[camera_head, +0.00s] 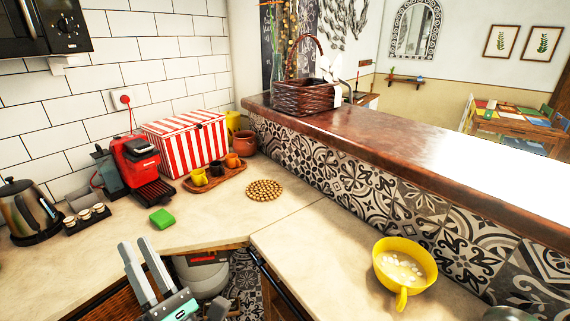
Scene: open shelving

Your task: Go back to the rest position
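My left gripper (134,244) is at the lower left, in front of the counter's front edge. Its two pale fingers stand apart with a gap between them, and nothing shows between them. It appears empty and clear of the objects on the counter. The fingers of my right gripper do not show. A rounded grey-green piece (506,314) is cut off at the bottom right edge, and I cannot tell what it is.
A yellow cup (405,265) with white bits stands on the right counter. A green sponge (161,219), red coffee machine (138,165), kettle (30,211), striped box (187,144) and cup tray (215,177) occupy the left counter. A raised wooden ledge (400,145) runs behind.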

